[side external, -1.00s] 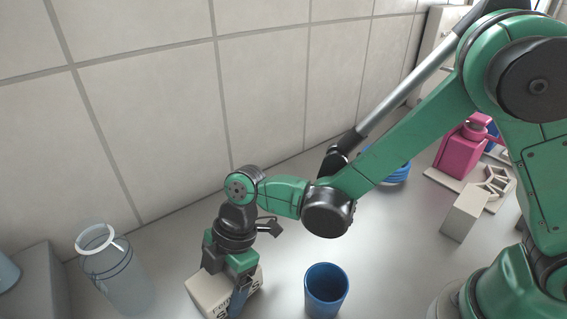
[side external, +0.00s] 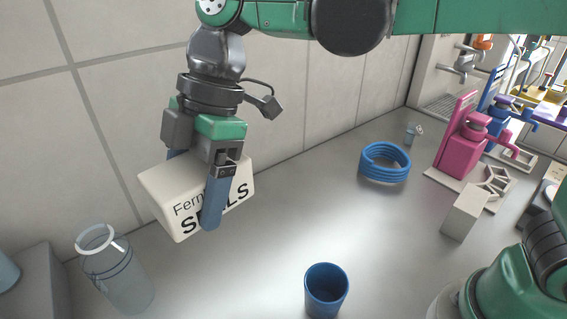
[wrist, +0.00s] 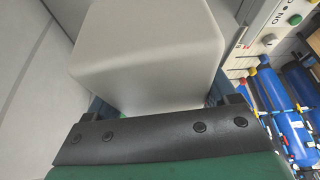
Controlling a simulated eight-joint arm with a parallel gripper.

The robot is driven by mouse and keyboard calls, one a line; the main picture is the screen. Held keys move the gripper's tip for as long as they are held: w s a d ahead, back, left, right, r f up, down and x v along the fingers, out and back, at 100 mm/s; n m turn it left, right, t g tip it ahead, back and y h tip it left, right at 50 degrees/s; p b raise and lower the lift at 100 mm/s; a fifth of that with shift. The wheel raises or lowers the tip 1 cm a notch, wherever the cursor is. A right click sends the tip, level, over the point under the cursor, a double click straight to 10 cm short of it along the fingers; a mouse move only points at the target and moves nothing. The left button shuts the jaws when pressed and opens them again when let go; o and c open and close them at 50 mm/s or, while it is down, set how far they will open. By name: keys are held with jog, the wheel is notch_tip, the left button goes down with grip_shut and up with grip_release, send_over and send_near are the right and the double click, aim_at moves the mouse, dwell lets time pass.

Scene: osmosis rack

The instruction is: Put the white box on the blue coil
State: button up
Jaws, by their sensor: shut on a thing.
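The white box (side external: 178,213), with black lettering on its side, is held in the air at the left of the side external view. My gripper (side external: 194,192) is shut on it, with blue fingers on either side. The box is slightly tilted in that view. In the wrist view the white box (wrist: 150,50) fills the upper middle, and the fingertips are mostly hidden behind it. The blue coil (side external: 385,163) lies on the grey counter near the wall, right of centre and well apart from the box.
A blue cup (side external: 326,290) stands at the front centre, and a clear bottle (side external: 118,270) stands at the left. A pale block (side external: 464,212) and a pink device (side external: 463,148) are right of the coil. The counter between cup and coil is clear.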

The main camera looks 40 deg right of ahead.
jog(key=w+d+r+m+t, duration=0.2)
jog(key=w+d+m, duration=0.2)
jog(key=w+d, duration=0.3)
notch_tip(320, 180, up, 3)
jog(key=m+t+h, duration=0.3)
jog(key=m+h, duration=0.1)
jog(key=m, duration=1.2)
send_over(381, 149)
jog(key=s, duration=0.1)
notch_tip(381, 149, down, 19)
jog(key=shift+a+f, duration=0.1)
jog(key=shift+f, duration=0.05)
jog(key=shift+f, duration=0.15)
jog(key=o, duration=1.2)
jog(key=shift+o, duration=0.2)
